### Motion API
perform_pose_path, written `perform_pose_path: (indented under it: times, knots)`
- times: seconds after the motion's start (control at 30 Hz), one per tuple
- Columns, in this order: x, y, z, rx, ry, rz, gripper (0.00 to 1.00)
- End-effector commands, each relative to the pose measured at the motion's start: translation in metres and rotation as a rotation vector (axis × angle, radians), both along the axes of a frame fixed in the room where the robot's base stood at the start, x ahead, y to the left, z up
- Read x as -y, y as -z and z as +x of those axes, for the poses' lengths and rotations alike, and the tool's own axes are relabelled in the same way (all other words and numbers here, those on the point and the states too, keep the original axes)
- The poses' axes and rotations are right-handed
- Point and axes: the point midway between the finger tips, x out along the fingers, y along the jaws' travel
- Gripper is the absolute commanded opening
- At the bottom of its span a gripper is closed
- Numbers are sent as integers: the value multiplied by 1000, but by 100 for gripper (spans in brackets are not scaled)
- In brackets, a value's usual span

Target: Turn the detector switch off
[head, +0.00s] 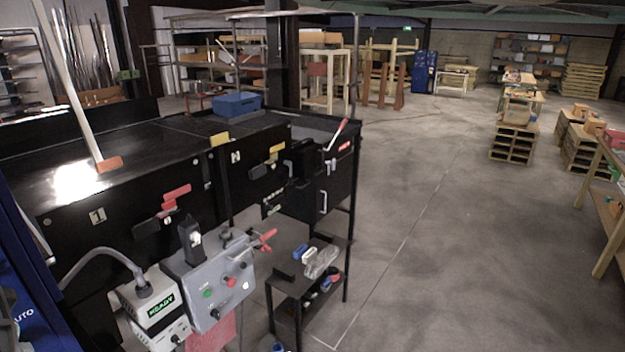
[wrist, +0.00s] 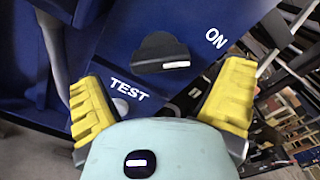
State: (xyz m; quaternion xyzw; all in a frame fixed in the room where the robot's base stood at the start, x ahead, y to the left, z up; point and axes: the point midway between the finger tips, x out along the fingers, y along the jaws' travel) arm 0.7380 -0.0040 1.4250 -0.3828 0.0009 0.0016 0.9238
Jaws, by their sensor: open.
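In the wrist view a black switch knob (wrist: 160,50) with a white mark near its lower right sits on a dark blue panel (wrist: 112,55). The word ON is printed right of the knob and TEST at its lower left. My gripper (wrist: 163,76) has yellow fingers spread apart, one toward each side of the knob, with nothing between them. Whether they touch the panel cannot be told. In the head view a blue cabinet (head: 30,285) marked AUTO is cut off at the left edge; its knob and my gripper are not visible there.
A black conveyor housing (head: 85,160) runs along the left, with red and yellow levers. A grey control box (head: 225,290) with buttons and a box reading READY (head: 150,312) stand in front. A small shelf (head: 290,290) holds parts. The floor at centre right is clear.

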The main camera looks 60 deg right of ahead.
Motion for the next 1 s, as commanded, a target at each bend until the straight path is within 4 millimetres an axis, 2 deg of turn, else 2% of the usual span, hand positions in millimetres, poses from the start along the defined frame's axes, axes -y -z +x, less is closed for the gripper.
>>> perform_pose_path:
  times: [0.3, 0.77, 1.0]
  knots:
    - [2, -3, 23, 4, 4, 0, 94]
    - [2, -1, 27, 3, 6, 1, 93]
    - [1, -1, 27, 3, 4, 1, 68]
